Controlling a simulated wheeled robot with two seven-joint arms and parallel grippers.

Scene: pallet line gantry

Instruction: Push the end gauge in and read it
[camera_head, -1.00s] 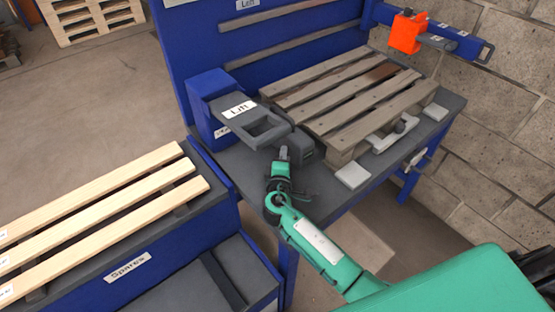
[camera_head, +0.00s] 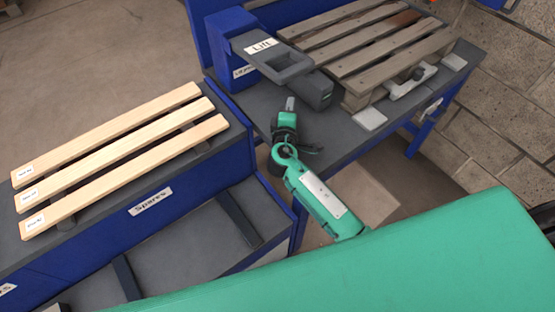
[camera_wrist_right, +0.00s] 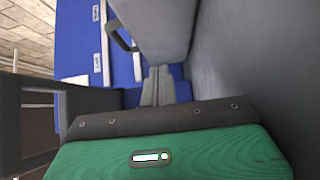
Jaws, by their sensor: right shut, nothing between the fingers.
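No part is clearly marked as the end gauge. A grey block with a dark end and a small greenish patch (camera_head: 318,90) sits beside the grey "Lift" plate (camera_head: 283,62) on the bench; I cannot tell if it is the gauge. A pale fitting with a dark knob (camera_head: 412,82) lies at the pallet's near edge. My right gripper (camera_head: 290,103) is shut and empty, just left of and below the block, apparently apart from it. Its closed fingers show in the right wrist view (camera_wrist_right: 158,85), between grey surfaces. My left gripper is not in view.
A wooden pallet (camera_head: 365,42) lies on the dark bench (camera_head: 345,132). The blue "Spares" unit (camera_head: 180,195) carries several pale boards (camera_head: 120,140) at left. A block wall (camera_head: 505,110) stands at right. In the right wrist view a dark loop handle (camera_wrist_right: 120,38) faces a blue panel.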

